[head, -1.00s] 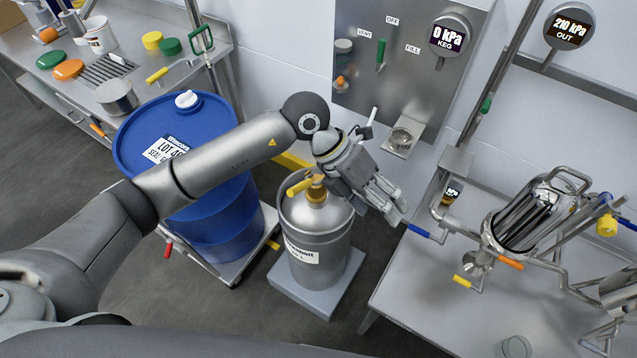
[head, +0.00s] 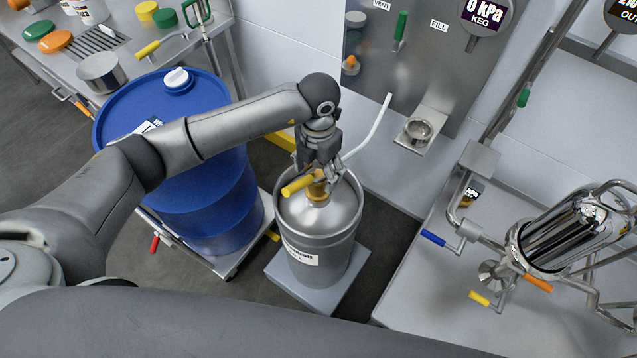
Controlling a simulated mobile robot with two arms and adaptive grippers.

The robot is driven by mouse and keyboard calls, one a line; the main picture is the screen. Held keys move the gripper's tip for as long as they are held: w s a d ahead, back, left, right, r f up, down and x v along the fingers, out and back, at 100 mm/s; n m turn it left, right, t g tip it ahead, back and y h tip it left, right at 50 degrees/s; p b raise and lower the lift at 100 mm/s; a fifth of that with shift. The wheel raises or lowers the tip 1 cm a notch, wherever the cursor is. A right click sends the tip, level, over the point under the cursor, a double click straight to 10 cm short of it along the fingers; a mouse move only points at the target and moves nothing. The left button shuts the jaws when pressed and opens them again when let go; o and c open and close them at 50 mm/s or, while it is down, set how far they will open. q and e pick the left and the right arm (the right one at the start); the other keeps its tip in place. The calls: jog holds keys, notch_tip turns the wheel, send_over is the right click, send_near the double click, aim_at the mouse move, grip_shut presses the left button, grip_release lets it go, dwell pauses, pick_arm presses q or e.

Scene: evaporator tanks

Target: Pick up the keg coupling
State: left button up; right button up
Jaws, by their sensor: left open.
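The keg coupling (head: 317,190) is a brass-coloured fitting with a yellow handle (head: 298,185) pointing left. It sits on top of the silver keg (head: 318,225). My left gripper (head: 322,178) points down directly over the coupling. Its open fingers are at the coupling's upper part, one on each side as far as I can see. Whether they touch it is hidden at this size. A pale hose (head: 372,130) rises to the right from behind the gripper. My right gripper is not in view.
The keg stands on a grey block (head: 318,285). A blue drum (head: 205,200) on a wheeled dolly stands close at left, under my left arm. A wall panel (head: 430,60) with a small cup holder (head: 418,130) is behind. A steel bench with piping (head: 420,290) is at right.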

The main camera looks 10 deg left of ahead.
pick_arm(q)
jog(key=f, duration=0.3)
jog(key=shift+s+f+p, duration=0.2)
jog(key=shift+f+p, duration=0.2)
jog(key=shift+f, duration=0.55)
jog(key=c, duration=1.4)
jog(key=shift+w, duration=0.1)
grip_shut()
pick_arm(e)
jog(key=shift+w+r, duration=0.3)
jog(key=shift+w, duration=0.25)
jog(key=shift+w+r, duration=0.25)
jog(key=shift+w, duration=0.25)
pick_arm(q)
jog(key=shift+r, duration=0.15)
